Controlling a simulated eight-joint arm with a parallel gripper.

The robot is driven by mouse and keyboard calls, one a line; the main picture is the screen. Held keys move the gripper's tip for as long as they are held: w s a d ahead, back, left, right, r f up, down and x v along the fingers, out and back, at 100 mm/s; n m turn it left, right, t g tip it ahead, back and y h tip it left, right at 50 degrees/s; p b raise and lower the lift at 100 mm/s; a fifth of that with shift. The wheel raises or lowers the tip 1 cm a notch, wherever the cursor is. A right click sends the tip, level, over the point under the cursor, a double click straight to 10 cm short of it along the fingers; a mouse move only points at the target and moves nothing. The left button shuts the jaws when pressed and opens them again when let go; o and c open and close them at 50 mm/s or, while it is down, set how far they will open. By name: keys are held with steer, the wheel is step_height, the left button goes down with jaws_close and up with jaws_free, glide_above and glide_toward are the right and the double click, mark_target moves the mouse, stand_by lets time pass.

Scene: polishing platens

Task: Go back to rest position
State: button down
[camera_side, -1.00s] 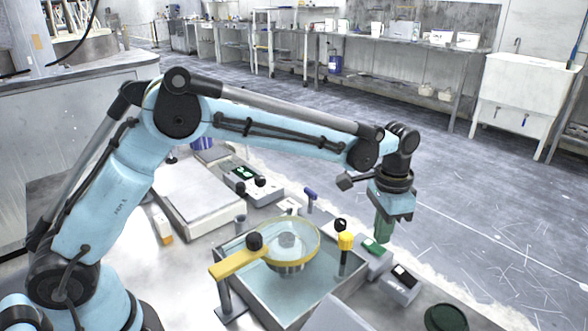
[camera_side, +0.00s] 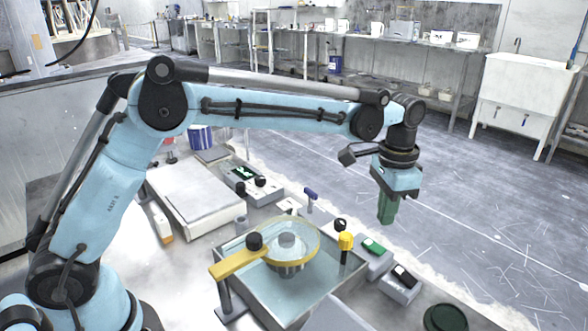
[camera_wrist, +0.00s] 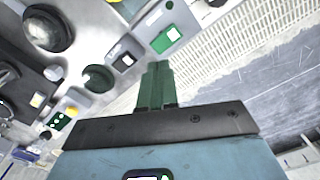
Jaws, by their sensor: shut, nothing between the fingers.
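My gripper (camera_side: 386,208) hangs from the blue wrist at the right of the side view, with its green fingers pointing down. The fingers are shut together with nothing between them. They are in the air above and behind the switch boxes at the bench's far edge. In the wrist view the green fingers (camera_wrist: 157,85) also show closed side by side.
A glass-walled basin (camera_side: 345,283) with a yellow-rimmed clear disc (camera_side: 312,240) and a yellow-and-black handle (camera_side: 345,243) stands below. A green-button box (camera_side: 374,250), a black-switch box (camera_side: 402,284), a dark green round pad (camera_side: 446,318) and a flat white slab (camera_side: 195,194) sit around it.

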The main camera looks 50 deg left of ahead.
steer(key=s+a+r+n+t, duration=0.1)
steer(key=s+a+r, duration=0.1)
steer(key=s+a, duration=0.2)
steer(key=s+a+r+n+t, duration=0.1)
steer(key=s+a+r+t, duration=0.1)
steer(key=s+a, duration=0.2)
steer(key=s+a+r+n+t, duration=0.1)
steer(key=s+a+n, duration=0.1)
steer(key=s, duration=0.3)
steer(key=shift+a+r+t, duration=0.2)
steer(key=shift+a, duration=0.25)
steer(key=shift+a+r+t, duration=0.2)
steer(key=shift+a, duration=0.25)
steer(key=s+a+f, duration=0.1)
steer(key=s+a+f+n+t, duration=0.1)
steer(key=s, duration=0.1)
steer(key=s+t, duration=0.1)
steer(key=s, duration=0.1)
steer(key=shift+s+a+f+n, duration=0.15)
steer(key=shift+a+f+n, duration=0.15)
steer(key=shift+a+f, duration=0.1)
steer(key=shift+s+a+f, duration=0.25)
steer(key=shift+s+f, duration=0.2)
steer(key=shift+s, duration=0.05)
steer(key=shift+w+r, duration=0.1)
